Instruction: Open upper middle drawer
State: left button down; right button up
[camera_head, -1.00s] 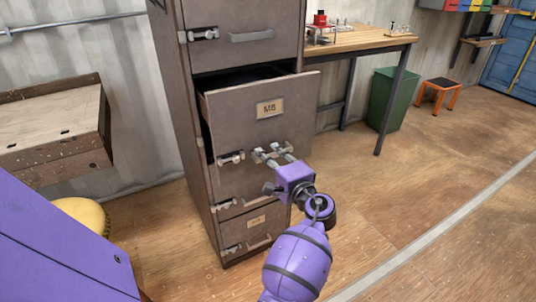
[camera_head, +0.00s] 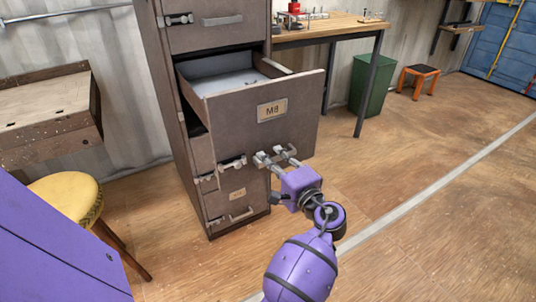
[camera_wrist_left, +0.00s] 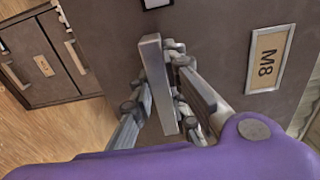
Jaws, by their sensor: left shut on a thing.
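The grey-brown filing cabinet (camera_head: 162,80) stands upright in the middle of the head view. Its middle drawer (camera_head: 225,125), labelled M8, is pulled well out, and its pale inside shows. My left gripper (camera_head: 277,157) is at the lower part of this drawer's front. In the left wrist view its fingers (camera_wrist_left: 165,105) are shut around the drawer's metal handle bar (camera_wrist_left: 153,75). The label (camera_wrist_left: 267,58) shows beside it there. The drawer above (camera_head: 212,36) is shut. My right gripper is not in view.
A yellow-topped stool (camera_head: 70,197) stands left of the cabinet, below a wooden wall shelf (camera_head: 45,105). A workbench (camera_head: 340,27), a green bin (camera_head: 373,85) and an orange stool (camera_head: 418,80) are behind to the right. The floor at right is clear.

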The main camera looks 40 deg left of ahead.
pick_arm(q)
jog(key=v, duration=0.5)
jog(key=shift+s+d, duration=0.1)
jog(key=shift+d, duration=0.1)
jog(key=shift+s+d, duration=0.25)
jog(key=shift+d, duration=0.35)
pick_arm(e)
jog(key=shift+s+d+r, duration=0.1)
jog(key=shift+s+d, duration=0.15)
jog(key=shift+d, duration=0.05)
pick_arm(q)
jog(key=c, duration=1.7)
grip_release()
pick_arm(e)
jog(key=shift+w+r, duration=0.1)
pick_arm(q)
jog(key=v, duration=1.2)
